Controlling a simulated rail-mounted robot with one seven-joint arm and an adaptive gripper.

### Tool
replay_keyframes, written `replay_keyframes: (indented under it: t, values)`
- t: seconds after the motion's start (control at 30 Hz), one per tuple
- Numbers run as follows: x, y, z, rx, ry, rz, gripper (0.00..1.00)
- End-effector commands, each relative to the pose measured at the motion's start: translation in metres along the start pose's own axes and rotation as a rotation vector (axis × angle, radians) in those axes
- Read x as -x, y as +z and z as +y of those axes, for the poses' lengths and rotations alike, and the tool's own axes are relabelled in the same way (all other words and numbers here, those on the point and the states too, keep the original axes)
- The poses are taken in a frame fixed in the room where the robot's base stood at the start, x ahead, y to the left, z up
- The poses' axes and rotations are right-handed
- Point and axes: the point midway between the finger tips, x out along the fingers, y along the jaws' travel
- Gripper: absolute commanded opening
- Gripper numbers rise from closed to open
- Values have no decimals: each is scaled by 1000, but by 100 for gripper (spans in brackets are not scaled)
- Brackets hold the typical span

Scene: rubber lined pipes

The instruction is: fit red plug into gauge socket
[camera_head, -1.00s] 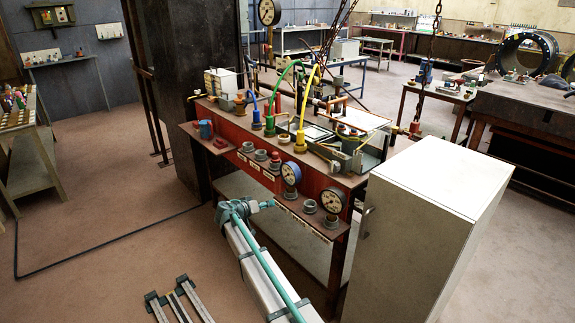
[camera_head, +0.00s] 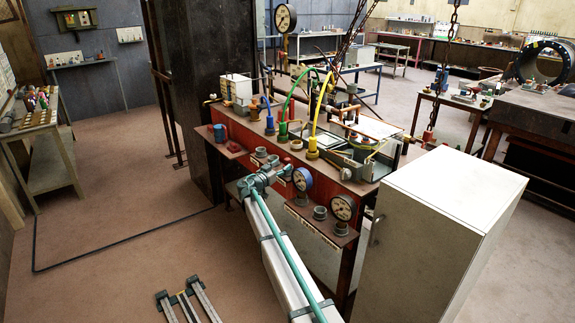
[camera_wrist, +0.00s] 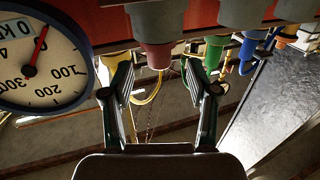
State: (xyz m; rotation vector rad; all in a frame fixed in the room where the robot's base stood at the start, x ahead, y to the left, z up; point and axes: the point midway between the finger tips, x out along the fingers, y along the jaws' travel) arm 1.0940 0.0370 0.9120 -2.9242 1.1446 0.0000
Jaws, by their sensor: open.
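A dull red, plug-like piece (camera_wrist: 155,55) shows in the wrist view, joined to a grey collar (camera_wrist: 155,20) at the red panel. My gripper (camera_wrist: 157,78) is open, with one finger on either side of this piece and its tips just short of it. I see no contact. In the head view my gripper (camera_head: 268,178) is at the front of the bench, left of the blue-rimmed gauge (camera_head: 302,179), and hides what is behind it. That gauge also shows large in the wrist view (camera_wrist: 40,62). Grey sockets (camera_head: 320,213) sit along the front ledge. Which one is the gauge socket I cannot tell.
A second, dark-rimmed gauge (camera_head: 342,207) is farther right on the bench. A pale cabinet (camera_head: 440,215) blocks the right side. The floor at left is mostly clear.

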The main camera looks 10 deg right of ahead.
Motion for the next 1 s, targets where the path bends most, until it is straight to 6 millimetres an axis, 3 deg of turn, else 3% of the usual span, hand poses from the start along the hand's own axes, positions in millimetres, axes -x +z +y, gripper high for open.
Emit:
replay_keyframes:
  t: [0.17,0.5,0.73,0.77,1.0]
  values:
    - [-11,-2,0,1,1,0,59]
    - [-52,-2,0,1,1,0,59]
    - [-54,0,1,1,0,0,59]
    - [-54,0,1,1,0,0,57]
    - [-54,0,1,1,0,0,17]
